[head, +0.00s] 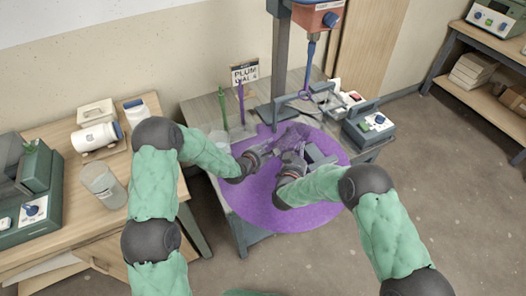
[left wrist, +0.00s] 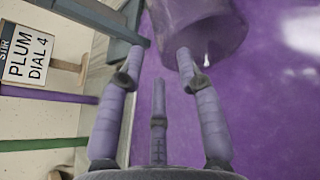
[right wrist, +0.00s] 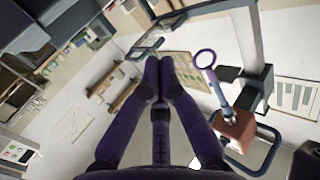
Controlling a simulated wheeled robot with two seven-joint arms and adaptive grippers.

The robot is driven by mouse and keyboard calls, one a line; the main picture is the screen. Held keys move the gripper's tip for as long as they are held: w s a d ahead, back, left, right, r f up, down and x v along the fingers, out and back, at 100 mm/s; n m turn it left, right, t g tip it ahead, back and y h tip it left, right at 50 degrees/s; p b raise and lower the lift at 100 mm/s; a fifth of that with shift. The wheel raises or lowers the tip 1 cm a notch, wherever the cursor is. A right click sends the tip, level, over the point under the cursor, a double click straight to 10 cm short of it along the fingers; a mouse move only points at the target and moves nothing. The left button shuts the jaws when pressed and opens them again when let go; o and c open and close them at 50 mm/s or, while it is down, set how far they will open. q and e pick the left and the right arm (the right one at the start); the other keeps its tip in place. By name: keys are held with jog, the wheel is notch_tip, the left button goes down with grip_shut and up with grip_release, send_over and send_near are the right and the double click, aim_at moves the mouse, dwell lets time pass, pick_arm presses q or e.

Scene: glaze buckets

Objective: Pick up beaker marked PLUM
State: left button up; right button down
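A purple translucent beaker (left wrist: 205,25) shows at the top of the left wrist view, with a pale drip on its wall. In the head view a purple shape that looks like it (head: 288,138) lies among the grippers, partly hidden. A sign reading PLUM DIAL 4 (head: 244,74) stands behind. My left gripper (left wrist: 160,55) has its fingers apart; its right fingertip overlaps the beaker's wall, and I cannot tell whether it touches. My right gripper (right wrist: 158,65) has its fingertips together with nothing visible between them, near the beaker in the head view (head: 290,158).
A wide purple spill (head: 270,210) covers much of the table and appears to reach past its front edge. A stirrer stand (head: 281,65) rises behind, its head above. A control box (head: 370,125) stands at right. Green and purple rods (head: 223,108) stand at back left.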

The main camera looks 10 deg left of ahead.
aim_at(291, 141)
pick_arm(q)
jog(key=shift+x, duration=2.8)
grip_shut()
pick_arm(e)
jog(key=shift+r, duration=0.6)
jog(key=s+a, duration=0.1)
jog(key=s, duration=1.1)
jog(key=shift+a+r, duration=0.3)
jog(key=shift+a, duration=0.1)
jog(key=shift+w, duration=0.1)
